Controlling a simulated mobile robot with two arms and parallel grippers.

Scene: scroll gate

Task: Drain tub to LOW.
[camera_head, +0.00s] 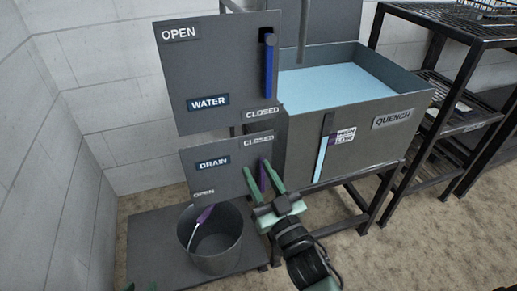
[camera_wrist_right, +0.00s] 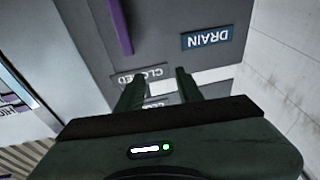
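The grey tub (camera_head: 350,140), marked QUENCH, holds light blue water (camera_head: 335,78). Its sight gauge (camera_head: 321,160) shows a blue column up to about the small level label (camera_head: 342,137), whose text is too small to read surely. The drain panel (camera_head: 222,170) has CLOSED at the top, OPEN lower left. The purple drain lever (camera_head: 263,178) stands at its right side, near CLOSED; it also shows in the right wrist view (camera_wrist_right: 120,25). My right gripper (camera_head: 260,180) is open before the lever; no hold shows. Green parts of my left gripper (camera_head: 139,288) barely show at the bottom edge.
A grey bucket (camera_head: 213,262) stands on a low platform (camera_head: 150,240) below the drain panel, with a purple-and-white piece in it. The water panel (camera_head: 200,105) above has a blue lever (camera_head: 268,72). Black shelving (camera_head: 462,120) stands right.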

